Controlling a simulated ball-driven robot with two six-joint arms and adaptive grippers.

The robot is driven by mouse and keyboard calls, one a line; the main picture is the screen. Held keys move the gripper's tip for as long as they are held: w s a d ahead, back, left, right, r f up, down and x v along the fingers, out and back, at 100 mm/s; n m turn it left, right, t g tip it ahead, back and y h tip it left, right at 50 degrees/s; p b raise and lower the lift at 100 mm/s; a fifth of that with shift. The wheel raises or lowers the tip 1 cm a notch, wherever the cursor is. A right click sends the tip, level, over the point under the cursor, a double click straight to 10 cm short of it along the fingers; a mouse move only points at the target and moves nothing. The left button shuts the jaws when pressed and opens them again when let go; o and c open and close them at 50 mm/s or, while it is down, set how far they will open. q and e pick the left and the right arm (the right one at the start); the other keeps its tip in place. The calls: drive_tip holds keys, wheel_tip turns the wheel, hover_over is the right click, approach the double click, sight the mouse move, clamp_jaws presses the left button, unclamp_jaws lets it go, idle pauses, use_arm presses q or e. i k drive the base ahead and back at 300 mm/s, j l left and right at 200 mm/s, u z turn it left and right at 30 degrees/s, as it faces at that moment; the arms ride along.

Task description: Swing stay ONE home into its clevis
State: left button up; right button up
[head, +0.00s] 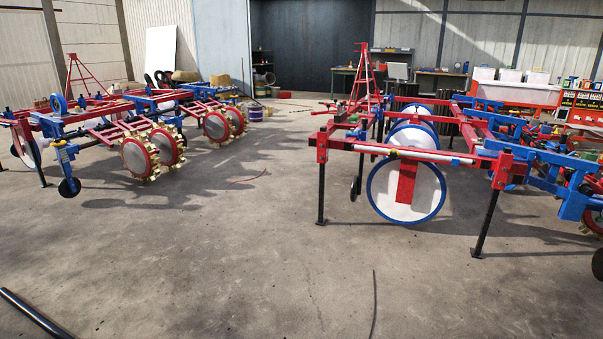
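Two red and blue planter machines stand on the floor in the head view. The right planter (408,142) is nearer, with a white bar (425,156) along its front red beam. The left planter (110,128) stands farther back. I cannot tell which part is stay ONE, and its clevis is too small to make out. Neither of my grippers is in view.
Large white discs with blue rims (407,191) hang under the right planter, and black legs (486,224) support it. Toothed wheels (139,157) line the left planter. A thin dark cable (374,305) lies in front. The concrete floor between the planters is mostly clear.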

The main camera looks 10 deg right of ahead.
sight(328, 106)
drive_tip(key=i+l+z, duration=0.3)
drive_tip(key=i, duration=0.25)
drive_tip(key=i+l+z, duration=0.35)
drive_tip(key=i, duration=0.2)
drive_tip(key=i+z, duration=0.3)
drive_tip(key=i, duration=0.25)
drive_tip(key=i+l+u, duration=0.1)
drive_tip(key=i+u, duration=0.15)
drive_tip(key=i, duration=0.3)
drive_tip(key=i+l+u, duration=0.25)
drive_tip(key=i, duration=0.3)
drive_tip(key=i+l+u, duration=0.25)
drive_tip(key=i, duration=0.3)
drive_tip(key=i+l+u, duration=0.25)
drive_tip(key=i+l, duration=0.15)
drive_tip(key=i, duration=0.15)
